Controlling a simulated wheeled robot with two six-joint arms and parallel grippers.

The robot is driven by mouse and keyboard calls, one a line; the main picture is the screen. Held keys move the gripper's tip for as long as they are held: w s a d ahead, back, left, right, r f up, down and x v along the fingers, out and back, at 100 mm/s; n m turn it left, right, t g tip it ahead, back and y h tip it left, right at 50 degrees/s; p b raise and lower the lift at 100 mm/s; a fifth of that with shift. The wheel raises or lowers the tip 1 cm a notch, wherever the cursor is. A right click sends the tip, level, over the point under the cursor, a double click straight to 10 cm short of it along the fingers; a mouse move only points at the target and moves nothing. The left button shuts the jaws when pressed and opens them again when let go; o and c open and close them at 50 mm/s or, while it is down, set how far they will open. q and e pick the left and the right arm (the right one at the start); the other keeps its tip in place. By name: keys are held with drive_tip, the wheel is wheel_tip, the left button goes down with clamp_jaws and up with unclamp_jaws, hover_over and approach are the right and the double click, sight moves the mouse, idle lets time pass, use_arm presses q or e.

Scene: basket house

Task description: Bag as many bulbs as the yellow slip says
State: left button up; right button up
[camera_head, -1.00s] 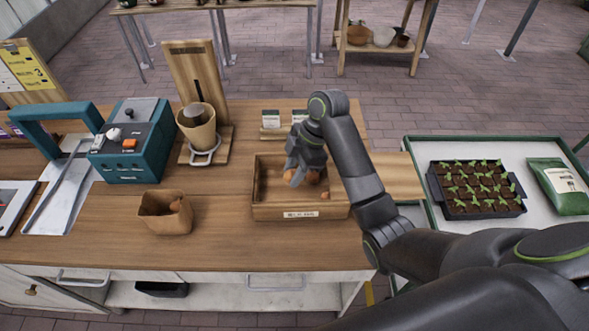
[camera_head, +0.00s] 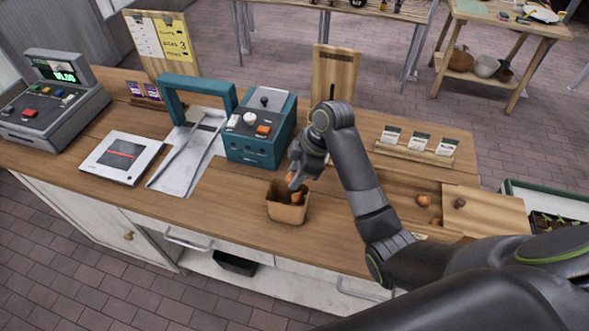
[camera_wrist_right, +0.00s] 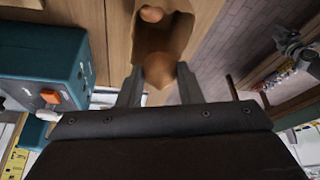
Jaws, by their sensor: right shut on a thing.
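My right gripper (camera_head: 294,178) is shut on a brown bulb (camera_wrist_right: 158,70), just above the open mouth of the brown paper bag (camera_head: 287,213). The bag stands on the wooden counter, and another bulb (camera_head: 297,197) shows inside it; that one also shows in the wrist view (camera_wrist_right: 152,14). The wooden bulb bin (camera_head: 402,176) is to the right, partly hidden by my arm, with loose bulbs (camera_head: 423,200) in it. The yellow slip (camera_head: 173,38) is pinned on a board at the back left; a 3 is legible on it. My left gripper is not in view.
A teal sealer (camera_head: 262,140) stands just behind the bag. A scale (camera_head: 121,156) and a cash register (camera_head: 55,100) are further left. Seed packets (camera_head: 418,143) stand on a rack behind the bin. The counter front left of the bag is clear.

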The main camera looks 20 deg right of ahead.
wheel_tip(320, 180, down, 3)
drive_tip(key=shift+s+d+f, duration=0.1)
drive_tip(key=shift+s+d, duration=0.05)
drive_tip(key=shift+f, duration=0.8)
drive_tip(key=o, duration=1.1)
drive_tip(key=shift+c, duration=0.2)
